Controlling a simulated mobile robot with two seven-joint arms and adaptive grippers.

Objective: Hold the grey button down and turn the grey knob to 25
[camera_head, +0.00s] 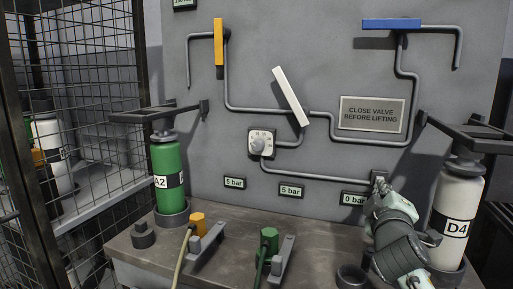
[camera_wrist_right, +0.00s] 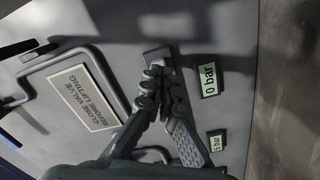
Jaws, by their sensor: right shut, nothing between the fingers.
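The grey knob (camera_head: 258,146) sits on a square white dial plate on the grey wall panel, left of centre in the head view. Small numbers ring it, but its exact setting is too small to read. My right gripper (camera_head: 379,190) is shut and empty, its fingertips at a small grey plate (camera_head: 379,176) on the panel at the lower right. In the right wrist view the shut fingertips (camera_wrist_right: 160,72) cover the lower part of this plate (camera_wrist_right: 156,54). The grey button itself is hidden there, so I cannot tell whether it is pressed. My left gripper is not in view.
A white lever (camera_head: 290,96), a yellow lever (camera_head: 219,42) and a blue lever (camera_head: 391,24) stand out from the panel among grey pipes. A green cylinder (camera_head: 166,165) and a white cylinder (camera_head: 457,205) flank the counter (camera_head: 225,262). Hose fittings stand on it.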

